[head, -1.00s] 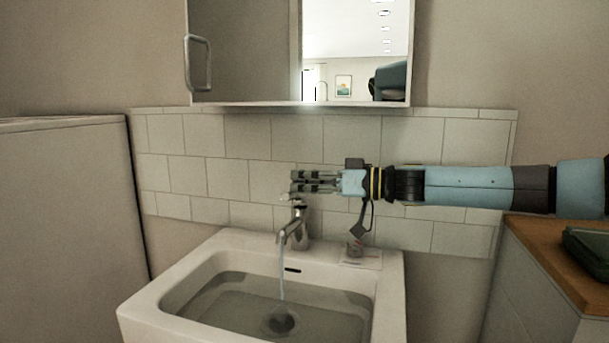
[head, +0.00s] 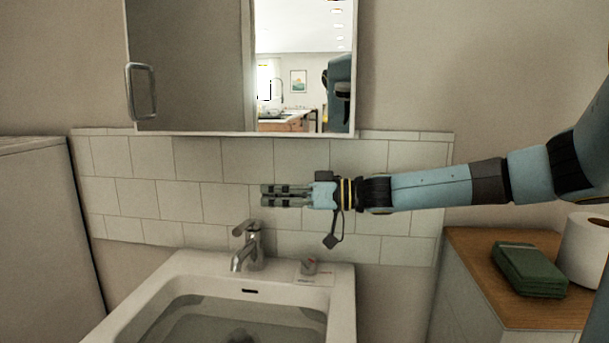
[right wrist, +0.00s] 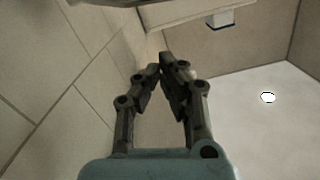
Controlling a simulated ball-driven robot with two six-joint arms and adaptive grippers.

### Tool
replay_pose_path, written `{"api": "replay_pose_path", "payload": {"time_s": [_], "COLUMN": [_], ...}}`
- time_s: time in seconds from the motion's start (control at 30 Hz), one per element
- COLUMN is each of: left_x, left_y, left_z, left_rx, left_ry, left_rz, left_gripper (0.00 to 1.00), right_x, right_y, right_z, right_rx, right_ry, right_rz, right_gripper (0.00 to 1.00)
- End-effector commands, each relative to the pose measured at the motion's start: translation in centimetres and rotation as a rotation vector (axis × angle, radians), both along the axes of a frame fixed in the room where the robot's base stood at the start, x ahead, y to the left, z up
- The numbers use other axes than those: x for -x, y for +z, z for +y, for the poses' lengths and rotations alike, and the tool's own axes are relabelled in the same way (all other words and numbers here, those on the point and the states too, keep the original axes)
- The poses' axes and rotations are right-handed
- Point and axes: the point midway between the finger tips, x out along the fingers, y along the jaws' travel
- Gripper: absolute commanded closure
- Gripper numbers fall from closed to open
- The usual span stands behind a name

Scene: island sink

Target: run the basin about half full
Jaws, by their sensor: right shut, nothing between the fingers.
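The white basin (head: 343,300) stands below the tiled wall, its near part cut off by the frame's lower edge. Clear water (head: 200,322) lies in it, its surface below the rim; the dark drain shows through it. The chrome tap (head: 247,250) stands on the basin's back edge with its lever on top. No stream shows under its spout. My right gripper (head: 263,195) is shut and empty, above the tap and apart from it, pointing left. In the right wrist view its fingers (right wrist: 162,68) come together with nothing between them. My left gripper is out of view.
A mirrored cabinet (head: 190,70) hangs above. At right, a wooden counter (head: 465,260) holds folded green cloths (head: 528,268) and a white roll (head: 585,250). A pale cabinet (head: 45,230) stands at left.

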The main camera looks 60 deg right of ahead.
Motion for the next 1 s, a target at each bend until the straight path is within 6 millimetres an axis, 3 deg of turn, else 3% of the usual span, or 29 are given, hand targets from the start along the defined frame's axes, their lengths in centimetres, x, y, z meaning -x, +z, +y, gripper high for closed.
{"api": "replay_pose_path", "payload": {"time_s": [0.03, 0.13, 0.4, 0.63, 0.83, 1.0], "left_x": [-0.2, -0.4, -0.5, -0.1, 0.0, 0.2], "left_y": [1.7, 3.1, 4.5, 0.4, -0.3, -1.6], "left_z": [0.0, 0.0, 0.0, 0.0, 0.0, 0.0], "left_rx": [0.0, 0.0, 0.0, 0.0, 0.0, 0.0], "left_ry": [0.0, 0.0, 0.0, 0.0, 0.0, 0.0], "left_rz": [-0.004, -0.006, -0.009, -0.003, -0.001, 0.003], "left_gripper": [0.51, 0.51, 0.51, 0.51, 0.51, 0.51], "right_x": [1.1, 2.9, 5.7, 4.3, 2.7, -0.1], "right_y": [0.7, 0.7, 0.3, -1.9, -1.3, -1.0], "right_z": [-0.5, -1.5, -3.0, -2.1, -1.3, 0.1], "right_rx": [0.0, 0.0, -0.002, -0.022, -0.023, -0.023], "right_ry": [0.0, 0.0, -0.001, -0.037, -0.041, -0.042], "right_rz": [0.007, 0.005, -0.006, -0.167, -0.204, -0.206], "right_gripper": [1.0, 1.0, 1.0, 1.0, 1.0, 1.0]}}
